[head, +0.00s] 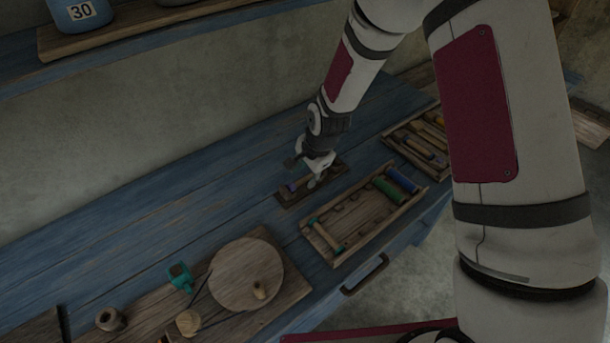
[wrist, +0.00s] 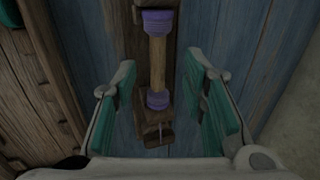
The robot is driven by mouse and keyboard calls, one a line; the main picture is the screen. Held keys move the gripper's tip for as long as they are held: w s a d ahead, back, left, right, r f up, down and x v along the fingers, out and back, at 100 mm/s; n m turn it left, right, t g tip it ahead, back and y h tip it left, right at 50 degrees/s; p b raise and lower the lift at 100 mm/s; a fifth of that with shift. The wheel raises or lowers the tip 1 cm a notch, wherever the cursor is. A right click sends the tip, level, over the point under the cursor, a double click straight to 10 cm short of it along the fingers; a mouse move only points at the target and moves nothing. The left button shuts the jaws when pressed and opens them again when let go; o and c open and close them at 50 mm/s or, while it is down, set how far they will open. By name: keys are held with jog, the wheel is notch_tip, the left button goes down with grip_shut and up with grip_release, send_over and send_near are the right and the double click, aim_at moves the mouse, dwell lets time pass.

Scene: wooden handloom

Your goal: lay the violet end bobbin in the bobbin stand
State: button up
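The violet end bobbin (wrist: 158,62) has a pale wooden shaft and violet ends. It lies lengthwise along the bobbin stand (wrist: 155,138), a narrow brown wooden piece with an upright part near the bobbin's lower end. I cannot tell whether both ends rest fully in it. My gripper (wrist: 160,82) is open, its teal-padded fingers on either side of the bobbin with visible gaps. In the head view my gripper (head: 312,178) is low over the stand (head: 287,199), and one violet end (head: 291,187) shows; the rest is hidden.
A wooden tray (head: 334,262) with green and blue bobbins lies in front of the stand. Another tool tray (head: 385,138) is to the right. A winder with a round disc (head: 246,275) and a teal item (head: 180,277) stand at the lower left. The blue bench (head: 130,220) is clear leftward.

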jog(key=v, duration=1)
jog(key=shift+r, duration=0.15)
jog(key=shift+s+d, duration=0.1)
